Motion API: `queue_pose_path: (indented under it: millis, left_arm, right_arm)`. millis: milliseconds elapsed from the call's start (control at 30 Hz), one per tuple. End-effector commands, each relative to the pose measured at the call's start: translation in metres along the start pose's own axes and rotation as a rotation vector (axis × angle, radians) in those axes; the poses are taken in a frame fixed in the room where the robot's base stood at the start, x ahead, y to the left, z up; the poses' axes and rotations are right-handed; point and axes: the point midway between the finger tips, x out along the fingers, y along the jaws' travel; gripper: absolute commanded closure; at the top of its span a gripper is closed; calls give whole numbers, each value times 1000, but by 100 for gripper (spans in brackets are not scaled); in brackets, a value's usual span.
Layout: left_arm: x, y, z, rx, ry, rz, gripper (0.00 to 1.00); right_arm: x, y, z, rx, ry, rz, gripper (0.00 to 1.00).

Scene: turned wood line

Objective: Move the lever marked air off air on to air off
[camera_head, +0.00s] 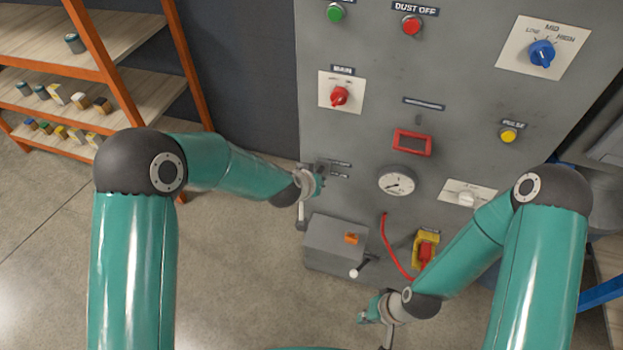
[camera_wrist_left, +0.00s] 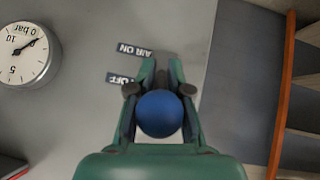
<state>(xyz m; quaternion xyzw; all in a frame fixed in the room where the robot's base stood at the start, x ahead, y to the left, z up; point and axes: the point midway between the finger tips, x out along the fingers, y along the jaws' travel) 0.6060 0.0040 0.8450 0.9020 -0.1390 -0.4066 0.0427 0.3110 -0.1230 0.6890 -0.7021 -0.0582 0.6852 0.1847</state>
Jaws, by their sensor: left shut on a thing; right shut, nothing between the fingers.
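The air lever shows its round blue knob (camera_wrist_left: 160,115) in the left wrist view, between the fingers of my left gripper (camera_wrist_left: 161,78). My left gripper (camera_head: 319,185) is shut on it at the left edge of the grey panel, and the arm and gripper mostly hide the lever in the head view. The AIR ON label (camera_wrist_left: 135,50) and the partly covered OFF label (camera_wrist_left: 120,78) appear upside down beside the fingers. The lever's exact position cannot be told. My right gripper (camera_head: 366,317) is shut and empty, low in front of the panel.
The grey panel (camera_head: 460,90) carries a red main knob (camera_head: 339,96), a gauge (camera_head: 397,181), a blue selector (camera_head: 541,54) and several buttons. A grey box (camera_head: 334,240) with a small lever and a red hose (camera_head: 388,245) are below. Orange shelving (camera_head: 183,60) stands left.

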Motion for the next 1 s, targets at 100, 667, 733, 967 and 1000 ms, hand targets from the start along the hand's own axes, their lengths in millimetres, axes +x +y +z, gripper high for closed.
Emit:
queue_pose_path:
  millis: [100, 667, 733, 967, 1000]
  left_arm:
    - [-3, 0, -14, 7, 33, -4, 100]
    - [-2, 0, -10, 3, 23, -3, 59]
    - [-1, 0, -9, 3, 21, -3, 59]
    - [-6, 0, -8, 2, 17, -2, 59]
    - [-9, 0, -8, 1, 18, -2, 59]
  right_arm:
    - [-1, 0, 0, 0, 0, 0, 100]
    - [0, 0, 0, 0, 0, 0, 100]
    - [0, 0, 0, 0, 0, 0, 100]
    - [-1, 0, 0, 0, 0, 0, 100]
    - [-1, 0, 0, 0, 0, 0, 100]
